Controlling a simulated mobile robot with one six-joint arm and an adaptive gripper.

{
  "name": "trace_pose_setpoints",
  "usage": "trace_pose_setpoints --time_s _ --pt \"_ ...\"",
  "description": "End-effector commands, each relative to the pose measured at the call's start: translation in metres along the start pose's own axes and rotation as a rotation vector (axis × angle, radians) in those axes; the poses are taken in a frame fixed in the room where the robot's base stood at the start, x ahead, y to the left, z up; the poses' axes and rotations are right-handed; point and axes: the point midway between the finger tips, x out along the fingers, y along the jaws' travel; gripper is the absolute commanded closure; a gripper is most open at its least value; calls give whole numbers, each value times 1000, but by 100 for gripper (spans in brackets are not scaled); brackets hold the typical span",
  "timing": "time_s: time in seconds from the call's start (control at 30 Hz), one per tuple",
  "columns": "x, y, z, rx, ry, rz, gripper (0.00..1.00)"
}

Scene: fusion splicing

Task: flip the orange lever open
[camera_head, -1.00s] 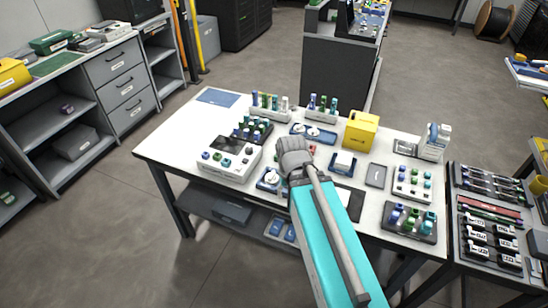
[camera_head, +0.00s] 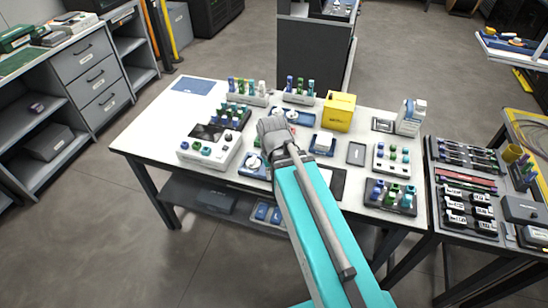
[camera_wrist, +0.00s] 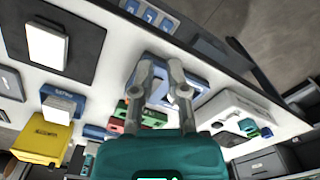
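I cannot pick out an orange lever in either view. A white device (camera_head: 210,146) with a dark screen and coloured knobs stands at the table's left. It also shows at the right of the wrist view (camera_wrist: 252,117). My gripper (camera_head: 268,128) is above the table, to the right of this device, and hides what lies behind it. In the wrist view the two grey fingers of my gripper (camera_wrist: 161,66) are apart with nothing held between them. A blue tray (camera_wrist: 199,84) shows behind the fingers. Small red and green pieces (camera_wrist: 117,114) lie beside them.
A yellow box (camera_head: 340,111) stands at the back of the white table (camera_head: 150,118). Racks of coloured vials (camera_head: 247,96) stand along the back, with another rack (camera_head: 392,195) at the front right. A dark cart (camera_head: 466,198) adjoins the right.

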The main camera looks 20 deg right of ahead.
Motion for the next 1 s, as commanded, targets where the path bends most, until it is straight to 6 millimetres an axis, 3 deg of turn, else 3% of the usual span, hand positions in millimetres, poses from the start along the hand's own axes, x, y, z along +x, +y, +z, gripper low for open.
trace_pose_setpoints --time_s 0.27,0.7,1.0 --pt "-10 19 -52 128 -47 -19 100" --pt "-33 80 -158 446 -174 -59 100" --pt "-40 107 -189 561 -224 -69 100"
